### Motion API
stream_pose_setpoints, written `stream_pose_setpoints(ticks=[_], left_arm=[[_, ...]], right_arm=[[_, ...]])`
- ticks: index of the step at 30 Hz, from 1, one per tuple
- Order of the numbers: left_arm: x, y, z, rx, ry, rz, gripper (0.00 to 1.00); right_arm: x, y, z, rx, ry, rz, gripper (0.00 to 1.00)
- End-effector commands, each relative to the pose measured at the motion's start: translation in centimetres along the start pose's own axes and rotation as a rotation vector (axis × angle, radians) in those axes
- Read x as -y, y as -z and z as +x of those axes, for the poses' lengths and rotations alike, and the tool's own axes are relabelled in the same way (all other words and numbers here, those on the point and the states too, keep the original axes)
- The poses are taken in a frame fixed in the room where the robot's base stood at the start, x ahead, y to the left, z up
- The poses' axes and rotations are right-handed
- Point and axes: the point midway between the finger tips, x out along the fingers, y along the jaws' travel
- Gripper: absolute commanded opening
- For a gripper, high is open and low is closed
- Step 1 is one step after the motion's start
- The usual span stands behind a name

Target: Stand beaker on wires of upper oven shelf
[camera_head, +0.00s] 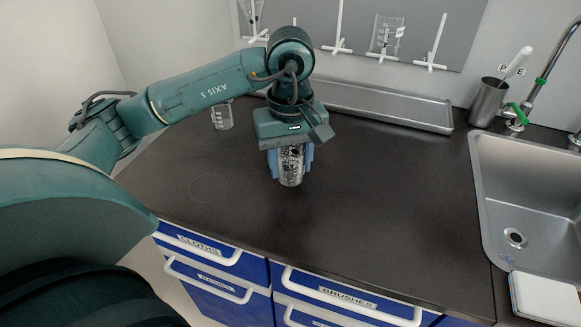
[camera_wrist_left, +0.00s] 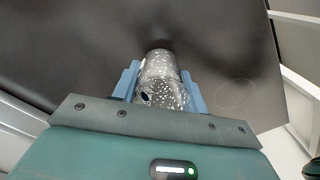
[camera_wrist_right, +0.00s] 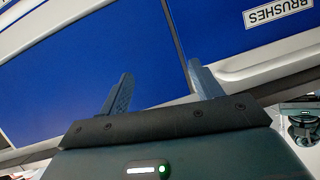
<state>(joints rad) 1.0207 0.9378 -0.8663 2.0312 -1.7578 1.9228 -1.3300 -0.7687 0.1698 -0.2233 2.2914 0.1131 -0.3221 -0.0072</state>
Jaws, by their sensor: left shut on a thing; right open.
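My left gripper (camera_head: 291,174) is shut on a speckled grey-and-white cylindrical vessel (camera_head: 291,162), which I take for the beaker. In the left wrist view the vessel (camera_wrist_left: 162,82) sits between the two blue fingers. It appears upright, over or on the dark counter; whether its base touches is hard to tell. My right gripper (camera_wrist_right: 160,70) is open and empty, in front of blue drawer fronts in the right wrist view. The oven and its shelves are in none of the views.
A second glass vessel (camera_head: 222,116) stands at the counter's back left. A metal tray (camera_head: 385,104) lies along the wall under a peg board (camera_head: 460,30) with glassware. A steel cup (camera_head: 487,103) and a sink (camera_head: 515,190) are at right. The middle counter is clear.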

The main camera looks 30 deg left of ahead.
Motion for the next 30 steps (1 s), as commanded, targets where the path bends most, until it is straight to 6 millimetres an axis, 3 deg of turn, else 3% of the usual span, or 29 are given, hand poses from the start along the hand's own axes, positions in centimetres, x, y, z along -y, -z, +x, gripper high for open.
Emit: stream_pose_setpoints(ticks=[3,14,15,23,30], left_arm=[[0.1,0.0,1.6,0.001,0.002,-0.001,0.21],[0.0,0.0,2.2,0.0,-0.001,0.0,0.21],[0.0,0.0,2.2,0.0,-0.001,0.0,0.44],[0.0,0.0,2.0,0.0,0.0,0.0,0.65],[0.0,0.0,1.9,0.0,-0.001,0.0,0.65]], right_arm=[[0.0,-0.1,0.0,-0.002,0.0,-0.001,0.65],[-0.1,-0.3,0.2,-0.01,0.0,-0.006,0.65],[-0.1,-0.1,0.1,-0.017,-0.001,-0.008,0.65],[0.0,0.6,-0.1,-0.031,0.001,-0.01,0.65],[0.0,0.5,-0.2,-0.025,0.001,-0.008,0.65]])
